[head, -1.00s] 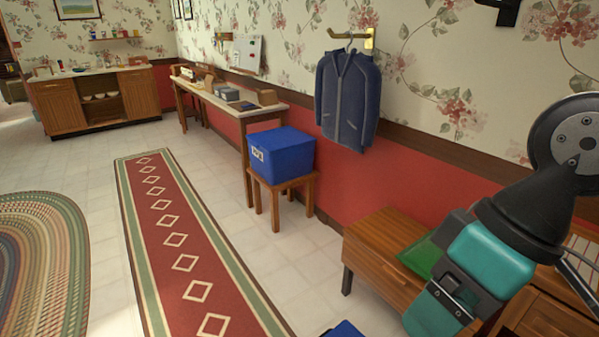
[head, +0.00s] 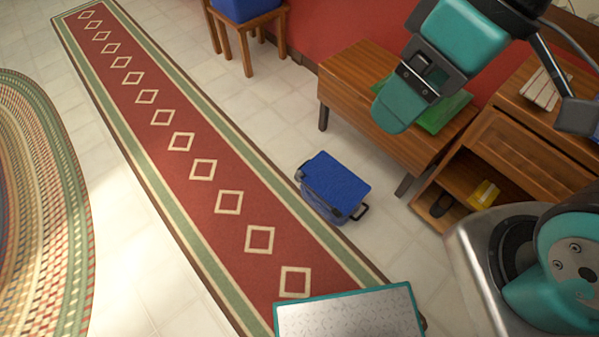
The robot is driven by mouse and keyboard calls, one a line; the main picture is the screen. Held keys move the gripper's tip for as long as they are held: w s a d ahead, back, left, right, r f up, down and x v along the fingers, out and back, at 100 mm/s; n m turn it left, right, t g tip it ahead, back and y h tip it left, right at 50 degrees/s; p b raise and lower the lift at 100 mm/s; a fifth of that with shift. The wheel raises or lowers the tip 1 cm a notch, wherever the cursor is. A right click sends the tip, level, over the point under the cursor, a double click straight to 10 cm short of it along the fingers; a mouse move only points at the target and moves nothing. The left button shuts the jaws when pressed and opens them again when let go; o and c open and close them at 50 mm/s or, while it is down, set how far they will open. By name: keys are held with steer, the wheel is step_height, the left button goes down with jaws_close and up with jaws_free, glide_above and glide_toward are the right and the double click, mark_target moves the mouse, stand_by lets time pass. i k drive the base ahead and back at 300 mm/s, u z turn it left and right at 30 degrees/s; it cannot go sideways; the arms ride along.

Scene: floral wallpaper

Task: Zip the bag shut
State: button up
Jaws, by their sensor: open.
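A blue bag-like box (head: 335,186) with dark trim and a black handle at its right end sits on the tiled floor, between the runner rug and the wooden bench. Its zip is too small to make out. My gripper (head: 398,112) is open, in the upper right of the view. It appears in front of the bench and covers part of a flat green object (head: 446,112) lying there. No object shows between its fingers. It is apart from the blue bag.
The wooden bench (head: 352,82) stands against the red wall, beside a wooden cabinet (head: 512,150) with an open shelf holding a yellow item (head: 484,194). A blue bin (head: 246,8) is on a stool.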

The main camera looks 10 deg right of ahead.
mark_target(298, 174)
steer(key=u, duration=2.05)
steer(key=i, duration=2.85)
steer(key=z, duration=3.95)
